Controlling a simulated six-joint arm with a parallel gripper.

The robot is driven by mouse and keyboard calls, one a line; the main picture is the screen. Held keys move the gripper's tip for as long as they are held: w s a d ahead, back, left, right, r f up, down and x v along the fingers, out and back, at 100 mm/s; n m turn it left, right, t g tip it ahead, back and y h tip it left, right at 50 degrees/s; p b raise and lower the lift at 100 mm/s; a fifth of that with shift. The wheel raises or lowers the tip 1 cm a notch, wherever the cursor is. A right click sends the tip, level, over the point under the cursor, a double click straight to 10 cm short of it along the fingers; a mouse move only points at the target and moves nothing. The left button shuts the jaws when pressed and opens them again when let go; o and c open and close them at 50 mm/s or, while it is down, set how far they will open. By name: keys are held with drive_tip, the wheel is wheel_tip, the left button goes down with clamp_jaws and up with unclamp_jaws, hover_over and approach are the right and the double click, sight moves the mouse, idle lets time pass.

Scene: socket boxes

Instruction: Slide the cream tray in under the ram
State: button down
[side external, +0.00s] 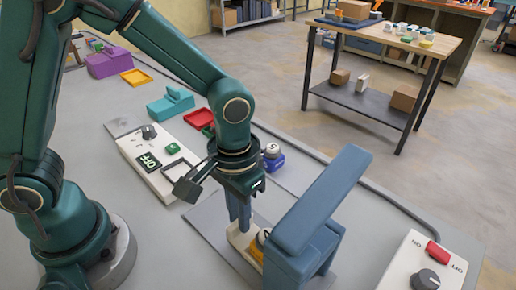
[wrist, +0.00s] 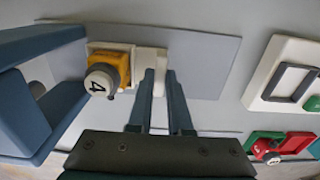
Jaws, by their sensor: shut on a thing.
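The cream tray (side external: 240,243) lies on a grey plate and carries an orange block (wrist: 110,62) with a round grey knob marked 4 (wrist: 101,82). My gripper (side external: 240,225) points down and is shut on the tray's cream end. In the wrist view its two fingers (wrist: 160,74) stand either side of that end. The blue press with the slanted ram arm (side external: 318,200) stands right of the tray in the side view and at the left in the wrist view (wrist: 35,105). The block is beside the press; the press partly hides it in the side view.
The grey plate (wrist: 210,60) is bare around my fingers. A cream panel with a dark square frame (side external: 180,172) and a blue piece marked 5 (side external: 273,158) are behind. A control box with a red button (side external: 437,252) is at the right. Red (side external: 199,118) and teal pieces (side external: 170,104) lie further back.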

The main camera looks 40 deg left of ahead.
drive_tip(key=shift+d, duration=1.05)
drive_tip(key=c, duration=0.8)
unclamp_jaws()
drive_tip(key=shift+c, duration=0.2)
drive_tip(key=shift+r, duration=0.1)
